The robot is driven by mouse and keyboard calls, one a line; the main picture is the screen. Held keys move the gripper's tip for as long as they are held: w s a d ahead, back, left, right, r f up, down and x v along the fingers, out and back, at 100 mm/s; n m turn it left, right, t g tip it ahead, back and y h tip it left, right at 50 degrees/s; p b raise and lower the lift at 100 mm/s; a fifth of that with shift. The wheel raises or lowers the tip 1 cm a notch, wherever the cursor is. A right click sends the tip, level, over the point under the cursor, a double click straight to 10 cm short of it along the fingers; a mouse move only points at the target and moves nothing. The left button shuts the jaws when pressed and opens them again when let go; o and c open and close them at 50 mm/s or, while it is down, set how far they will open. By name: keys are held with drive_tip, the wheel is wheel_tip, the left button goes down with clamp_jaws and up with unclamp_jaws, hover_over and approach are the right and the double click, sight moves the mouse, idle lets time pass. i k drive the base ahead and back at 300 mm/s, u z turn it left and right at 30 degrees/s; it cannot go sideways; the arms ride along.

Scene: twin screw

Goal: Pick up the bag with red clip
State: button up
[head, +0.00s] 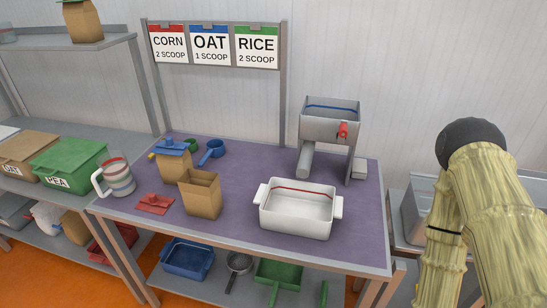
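No bag in view shows a red clip on it. An open brown paper bag (200,195) stands upright on the purple table top. Behind it stands a folded brown bag (173,162) with a blue strip at its top. A third brown bag (83,22) stands on the upper left shelf; its top is partly cut off by the picture edge. A flat red object (155,203) lies on the table left of the open bag; I cannot tell what it is. My gripper is not in view; only my sleeved arm shows at the right.
A white tub (297,228) stands at the table's front, with a grey hopper machine (330,125) behind it. A striped jug (118,178) and blue scoop (212,152) are at the left. A green PEA bin (70,163) stands on the side shelf. The purple table top (245,170) is clear in the middle.

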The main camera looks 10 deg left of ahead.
sight(200, 190)
drive_tip(key=z, duration=2.35)
drive_tip(key=k, duration=1.4)
drive_tip(key=u, duration=2.35)
